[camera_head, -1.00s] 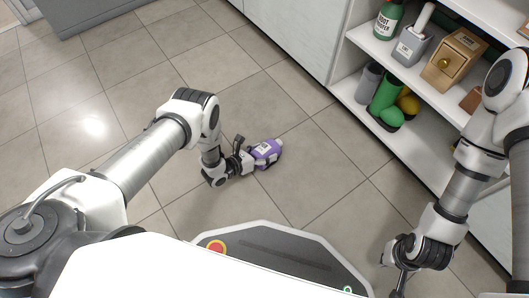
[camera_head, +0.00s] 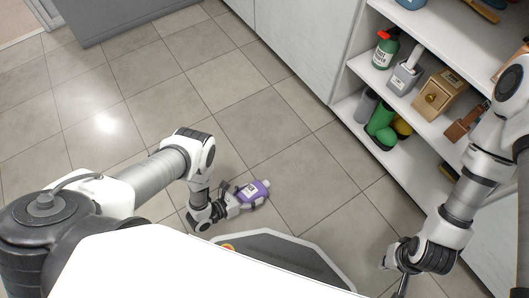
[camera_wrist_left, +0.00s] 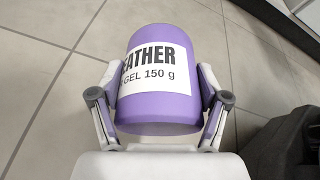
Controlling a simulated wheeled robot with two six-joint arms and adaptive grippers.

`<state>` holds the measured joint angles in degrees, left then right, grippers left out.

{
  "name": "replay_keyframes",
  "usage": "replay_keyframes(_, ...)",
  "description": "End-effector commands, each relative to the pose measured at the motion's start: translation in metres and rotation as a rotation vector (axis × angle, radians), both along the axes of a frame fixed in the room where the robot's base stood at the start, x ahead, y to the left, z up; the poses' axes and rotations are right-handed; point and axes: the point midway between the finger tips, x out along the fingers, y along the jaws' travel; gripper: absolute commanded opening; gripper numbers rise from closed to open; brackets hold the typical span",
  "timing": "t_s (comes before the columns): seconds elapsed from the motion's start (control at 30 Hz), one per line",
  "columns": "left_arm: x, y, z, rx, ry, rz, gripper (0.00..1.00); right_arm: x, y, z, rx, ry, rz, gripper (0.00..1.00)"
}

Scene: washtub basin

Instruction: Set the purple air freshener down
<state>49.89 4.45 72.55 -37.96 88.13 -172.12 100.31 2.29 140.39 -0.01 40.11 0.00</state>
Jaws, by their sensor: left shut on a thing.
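The purple air freshener (camera_head: 253,191) has a white label and a pale cap end, and lies tilted in my left gripper (camera_head: 243,196). In the left wrist view the purple air freshener (camera_wrist_left: 157,80) fills the middle, its label partly reading "GEL 150 g". The fingers of my left gripper (camera_wrist_left: 160,105) press on both its sides. It is held above the tiled floor in front of my base. My right gripper (camera_head: 402,272) hangs at the lower right, apart from everything; its fingers are too small and dark to read.
The tiled floor (camera_head: 130,85) at left is clear.

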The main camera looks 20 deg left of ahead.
Motion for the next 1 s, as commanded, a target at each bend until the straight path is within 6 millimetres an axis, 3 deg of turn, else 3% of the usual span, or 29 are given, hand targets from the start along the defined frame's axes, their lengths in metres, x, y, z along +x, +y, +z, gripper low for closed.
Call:
replay_keyframes(0.17, 0.000, 0.001, 0.002, -0.001, -0.003, 0.001, 0.30, 0.000, 0.000, 0.004, 0.000, 0.001, 0.000, 0.00)
replay_keyframes(0.27, 0.019, 0.000, 0.012, 0.000, -0.007, 0.000, 0.30, 0.000, 0.000, 0.003, 0.000, 0.001, 0.000, 0.00)
replay_keyframes(0.37, 0.054, -0.005, 0.034, -0.001, -0.010, -0.006, 0.30, 0.000, 0.000, 0.003, 0.000, 0.001, 0.000, 0.00)
replay_keyframes(0.57, 0.151, -0.029, 0.116, -0.001, -0.013, -0.034, 0.30, 0.000, 0.000, 0.003, 0.000, 0.001, 0.000, 0.00)
replay_keyframes(0.7, 0.210, -0.048, 0.191, 0.002, -0.010, -0.031, 0.30, 0.000, 0.000, 0.003, 0.000, 0.001, 0.000, 0.00)
replay_keyframes(0.8, 0.243, -0.057, 0.246, 0.001, -0.009, -0.009, 0.30, 0.000, 0.000, 0.003, 0.000, 0.001, 0.000, 0.00)
replay_keyframes(1.0, 0.278, -0.065, 0.333, 0.001, -0.005, 0.056, 0.30, 0.000, 0.000, 0.003, 0.000, 0.001, 0.000, 0.00)
